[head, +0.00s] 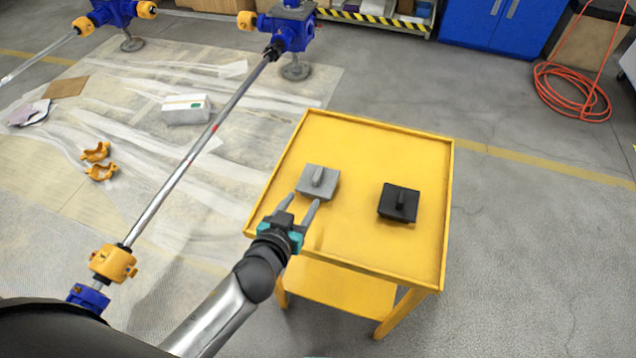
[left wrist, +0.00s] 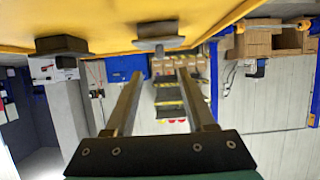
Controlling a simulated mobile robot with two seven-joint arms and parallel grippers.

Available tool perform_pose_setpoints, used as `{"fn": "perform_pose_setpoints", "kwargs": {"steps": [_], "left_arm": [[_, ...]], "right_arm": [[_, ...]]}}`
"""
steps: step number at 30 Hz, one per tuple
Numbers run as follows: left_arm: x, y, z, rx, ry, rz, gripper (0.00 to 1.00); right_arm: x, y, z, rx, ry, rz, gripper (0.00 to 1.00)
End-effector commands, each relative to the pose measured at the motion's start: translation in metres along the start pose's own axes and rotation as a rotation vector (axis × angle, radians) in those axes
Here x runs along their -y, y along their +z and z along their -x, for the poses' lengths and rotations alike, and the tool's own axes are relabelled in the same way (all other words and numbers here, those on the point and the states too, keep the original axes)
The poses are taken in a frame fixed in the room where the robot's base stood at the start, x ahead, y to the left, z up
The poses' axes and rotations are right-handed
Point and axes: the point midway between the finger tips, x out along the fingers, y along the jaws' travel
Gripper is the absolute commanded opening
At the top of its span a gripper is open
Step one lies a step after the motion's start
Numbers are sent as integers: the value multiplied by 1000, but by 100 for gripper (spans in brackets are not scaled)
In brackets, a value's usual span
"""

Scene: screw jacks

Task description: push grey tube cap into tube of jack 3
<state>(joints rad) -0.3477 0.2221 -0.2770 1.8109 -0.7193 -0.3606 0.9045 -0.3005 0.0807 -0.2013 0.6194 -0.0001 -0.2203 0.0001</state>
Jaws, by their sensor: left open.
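The grey tube cap (head: 318,181), a square plate with a raised grip, lies on the yellow cart (head: 430,235). My left gripper (head: 299,204) is open and empty, just in front of the grey cap, its fingers pointing toward it. In the left wrist view, which is upside down, the grey cap (left wrist: 160,40) appears beyond the open fingertips (left wrist: 161,73), with a gap between. Blue jacks (head: 292,32) and (head: 112,12) stand at the back. I cannot tell which is jack 3 or see an open tube end. My right gripper is not in view.
A black cap (head: 398,203) lies on the cart, right of the grey one. A long metal shaft (head: 195,150) with an orange coupling (head: 113,263) runs left of the cart. Orange parts (head: 98,160) and a white box (head: 187,109) lie on the floor sheet.

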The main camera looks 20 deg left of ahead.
Motion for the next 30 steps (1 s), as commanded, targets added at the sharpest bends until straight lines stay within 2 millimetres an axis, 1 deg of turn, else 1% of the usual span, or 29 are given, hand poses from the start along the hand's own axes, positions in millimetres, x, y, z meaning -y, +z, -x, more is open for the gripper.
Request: {"fn": "perform_pose_setpoints", "kwargs": {"steps": [1, 3, 9, 19, 24, 27, 30], "left_arm": [[1, 0, -10, -2, -1, -2, 55], [0, 0, -21, -1, -1, -1, 55], [0, 1, -47, 1, -1, 0, 55], [0, -2, -65, 0, -1, 0, 55], [0, -6, -86, -1, -2, -2, 55], [0, -5, -98, 1, -2, 0, 55], [0, -5, -106, 2, -2, 0, 55]], "right_arm": [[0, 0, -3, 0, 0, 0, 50], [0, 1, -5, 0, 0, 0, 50], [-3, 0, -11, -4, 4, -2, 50], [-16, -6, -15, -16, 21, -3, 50], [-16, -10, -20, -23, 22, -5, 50], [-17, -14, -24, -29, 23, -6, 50], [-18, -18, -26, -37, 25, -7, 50]]}}
